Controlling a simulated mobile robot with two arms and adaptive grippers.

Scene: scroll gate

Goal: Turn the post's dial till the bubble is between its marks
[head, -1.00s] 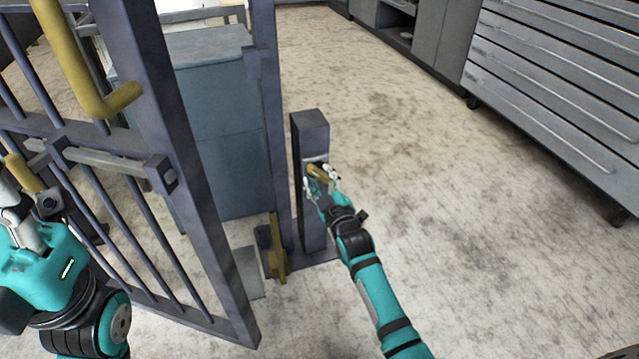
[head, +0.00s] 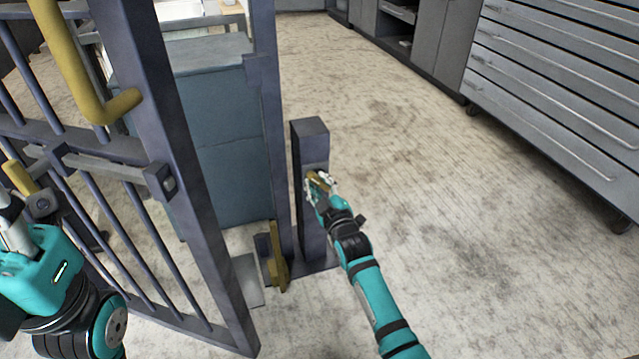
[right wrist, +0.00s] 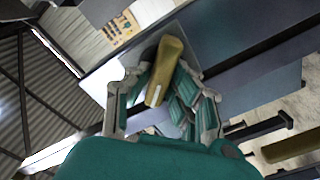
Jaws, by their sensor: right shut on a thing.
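The post (head: 310,143) stands upright right of the gate's frame. Its yellow dial (head: 319,179) is on the upper part of the post. My right gripper (head: 321,184) is at the post, shut on the dial. In the right wrist view the dial (right wrist: 168,62) is a yellow bar with a white line, between the fingers (right wrist: 160,85) and in front of a pale plate. I cannot make out the bubble or its marks in either view. My left gripper (head: 10,205) is at the left edge by a yellow lever, partly cut off, its fingers unclear.
The barred gate (head: 165,120) with a yellow handle (head: 75,75) fills the left. A yellow piece (head: 277,260) sits low beside the post. A blue-grey cabinet (head: 225,140) stands behind the gate, grey drawers (head: 560,80) at upper right. Floor right of the post is clear.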

